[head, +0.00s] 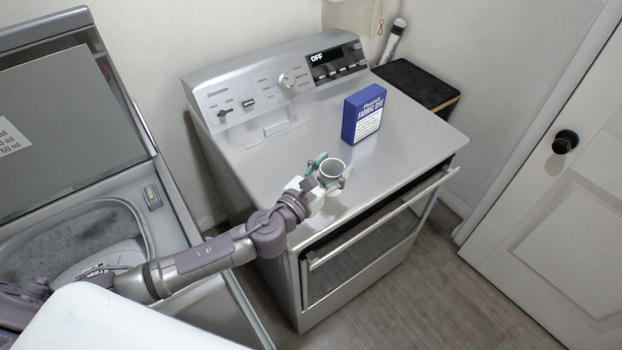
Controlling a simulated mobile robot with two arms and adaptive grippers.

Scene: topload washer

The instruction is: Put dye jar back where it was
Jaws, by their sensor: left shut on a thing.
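My left gripper (328,172) is shut on a small round light-coloured jar with an open top, the dye jar (332,168). The jar looks upright and is over the front part of the silver dryer's top (270,165). I cannot tell whether its base touches the surface. The fingers hide part of its sides. A blue fabric dye box (363,114) stands upright on the same top, behind and to the right of the jar. My right gripper is not in view.
The open top-load washer (165,215) is at left, its lid (60,120) raised. The dryer's control panel (280,82) reads OFF. Its door handle (385,220) sticks out in front. A dark-topped stand (415,82) is behind right, and a white door (560,190) at right.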

